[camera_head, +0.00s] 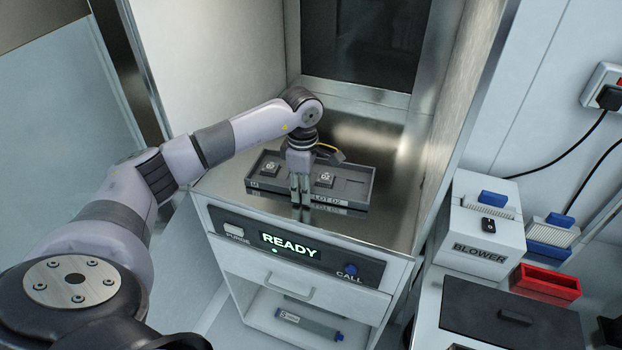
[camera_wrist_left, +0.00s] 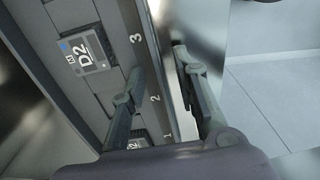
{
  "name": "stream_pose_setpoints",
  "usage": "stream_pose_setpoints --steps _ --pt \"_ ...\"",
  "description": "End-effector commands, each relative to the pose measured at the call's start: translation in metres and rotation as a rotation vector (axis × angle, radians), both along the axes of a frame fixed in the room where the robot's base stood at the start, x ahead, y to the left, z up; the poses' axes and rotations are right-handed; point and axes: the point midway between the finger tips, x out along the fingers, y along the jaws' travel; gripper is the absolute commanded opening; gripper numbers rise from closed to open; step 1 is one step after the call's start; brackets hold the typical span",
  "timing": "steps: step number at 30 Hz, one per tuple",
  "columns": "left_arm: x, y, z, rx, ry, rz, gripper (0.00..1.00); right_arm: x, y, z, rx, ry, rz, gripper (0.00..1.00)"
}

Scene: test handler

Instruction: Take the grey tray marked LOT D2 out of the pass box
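The grey tray (camera_head: 352,187) marked LOT D2 lies flat on the shiny metal floor of the pass box (camera_head: 385,226), near its front. Two small square parts (camera_head: 325,179) sit in it, and its right end looks empty. My left gripper (camera_head: 300,198) points down at the tray's front wall, left of the lot marking. In the left wrist view, one finger of the gripper (camera_wrist_left: 157,62) is inside the tray (camera_wrist_left: 120,22) and the other outside. The front wall runs between them, with a gap visible, so they look open. My right gripper is not in view.
Below the opening are a READY display (camera_head: 290,245) and a blue CALL button (camera_head: 350,270). The box's side walls flank the tray, and a dark panel (camera_head: 362,40) closes the back.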

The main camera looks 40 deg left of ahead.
Motion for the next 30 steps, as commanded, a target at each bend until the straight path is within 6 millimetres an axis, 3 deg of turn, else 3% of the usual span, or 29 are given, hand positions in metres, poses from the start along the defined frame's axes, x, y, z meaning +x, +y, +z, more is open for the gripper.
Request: stream_pose_setpoints --steps 3,16,30 --pt "0.0001 0.0001 -0.0022 0.0 0.0 0.0 0.28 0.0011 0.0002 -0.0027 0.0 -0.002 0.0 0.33" --pt "-0.0001 0.0 -0.0013 0.0 0.0 0.0 0.0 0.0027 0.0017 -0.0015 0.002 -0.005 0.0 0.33" --pt "0.0004 -0.0001 -0.0004 0.0 -0.002 0.0 0.0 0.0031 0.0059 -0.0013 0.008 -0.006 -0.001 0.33"
